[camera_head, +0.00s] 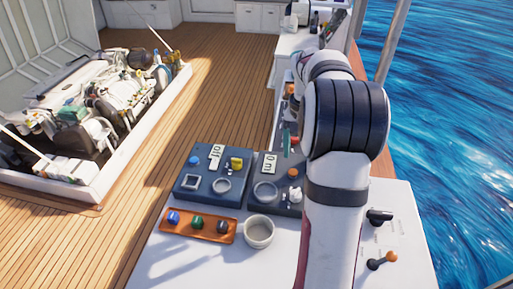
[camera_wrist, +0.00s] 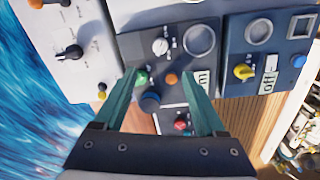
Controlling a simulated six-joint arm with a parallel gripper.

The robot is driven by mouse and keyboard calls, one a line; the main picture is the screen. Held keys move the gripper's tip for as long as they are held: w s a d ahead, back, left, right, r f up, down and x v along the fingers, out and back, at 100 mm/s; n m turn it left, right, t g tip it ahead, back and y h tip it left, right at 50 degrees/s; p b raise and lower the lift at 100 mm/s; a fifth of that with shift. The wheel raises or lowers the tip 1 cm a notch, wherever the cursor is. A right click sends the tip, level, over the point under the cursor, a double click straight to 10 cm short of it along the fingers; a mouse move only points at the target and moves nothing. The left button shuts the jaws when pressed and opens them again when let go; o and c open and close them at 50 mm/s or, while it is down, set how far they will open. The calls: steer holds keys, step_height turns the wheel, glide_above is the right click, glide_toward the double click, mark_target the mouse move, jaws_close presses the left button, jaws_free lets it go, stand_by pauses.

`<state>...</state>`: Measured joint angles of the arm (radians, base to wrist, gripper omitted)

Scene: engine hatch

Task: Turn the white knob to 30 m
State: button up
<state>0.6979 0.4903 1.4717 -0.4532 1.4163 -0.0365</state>
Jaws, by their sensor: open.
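The white knob (camera_wrist: 160,46) sits on a dark panel (camera_wrist: 130,48) in the wrist view, beyond my fingertips and slightly left of a round ring (camera_wrist: 199,40). My gripper (camera_wrist: 158,75) is open, with two teal fingers apart and nothing held between them. An orange knob (camera_wrist: 172,78), a green button (camera_wrist: 142,78) and a dark blue knob (camera_wrist: 150,102) show between or beside the fingers. A small display (camera_wrist: 203,78) is partly covered by the right finger; in the head view the display (camera_head: 270,163) reads 0 m. My arm hides part of this panel in the head view.
A second panel with a yellow knob (camera_head: 236,163) and a blue knob (camera_head: 193,160) lies to the left. The engine hatch (camera_head: 95,200) is open.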

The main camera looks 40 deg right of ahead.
steer(key=f, duration=1.5)
steer(key=shift+s+d+f, duration=0.15)
steer(key=shift+s+f, duration=0.1)
steer(key=shift+s, duration=0.05)
jaws_close()
